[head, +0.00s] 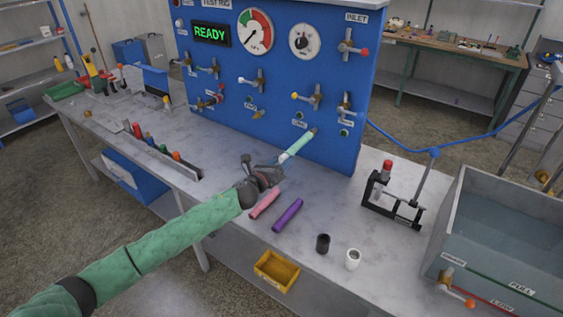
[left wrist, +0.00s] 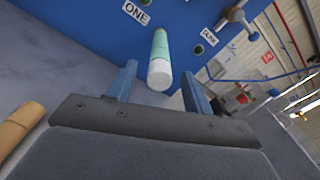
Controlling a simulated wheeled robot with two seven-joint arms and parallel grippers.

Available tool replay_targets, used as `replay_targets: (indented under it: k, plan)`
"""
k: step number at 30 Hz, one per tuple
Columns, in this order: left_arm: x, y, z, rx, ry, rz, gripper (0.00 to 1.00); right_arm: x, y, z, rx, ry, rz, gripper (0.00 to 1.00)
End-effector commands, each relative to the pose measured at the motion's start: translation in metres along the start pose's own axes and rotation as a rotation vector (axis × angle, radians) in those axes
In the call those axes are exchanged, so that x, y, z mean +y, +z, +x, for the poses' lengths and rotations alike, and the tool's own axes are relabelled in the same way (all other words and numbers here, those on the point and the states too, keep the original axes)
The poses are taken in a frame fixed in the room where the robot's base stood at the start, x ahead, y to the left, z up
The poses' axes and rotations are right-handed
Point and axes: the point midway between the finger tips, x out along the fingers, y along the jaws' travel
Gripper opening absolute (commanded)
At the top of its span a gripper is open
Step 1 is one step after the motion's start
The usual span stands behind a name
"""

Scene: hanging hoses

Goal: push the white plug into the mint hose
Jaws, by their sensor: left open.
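The mint hose (head: 303,140) sticks out from the blue panel toward me. A white piece (head: 284,157), which looks like the white plug, sits at its near end. In the left wrist view the mint hose (left wrist: 160,45) points at the camera and the white plug (left wrist: 160,74) shows its round end. How deep it sits I cannot tell. My left gripper (head: 270,170) is open just in front of the plug. In the wrist view its two blue fingers stand on either side of the plug's line, with clear gaps. My right gripper is not in view.
A pink hose (head: 264,204) and a purple hose (head: 288,215) lie on the bench below my gripper. A black cylinder (head: 323,243) and a white cylinder (head: 352,259) stand further right. A clamp stand (head: 392,198) and a water tank (head: 450,222) are to the right. Valves stick out from the panel (head: 278,70).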

Motion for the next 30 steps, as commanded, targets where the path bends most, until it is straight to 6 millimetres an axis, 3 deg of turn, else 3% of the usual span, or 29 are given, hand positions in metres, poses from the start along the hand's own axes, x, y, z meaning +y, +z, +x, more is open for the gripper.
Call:
replay_targets:
  k: [21, 30]
  plan:
    - [0.001, -0.002, -0.065, 0.001, -0.001, -0.001, 0.51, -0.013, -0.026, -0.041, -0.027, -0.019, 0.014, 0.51]
    - [0.000, -0.001, -0.071, 0.001, 0.000, -0.001, 0.51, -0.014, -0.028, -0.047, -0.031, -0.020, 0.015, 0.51]
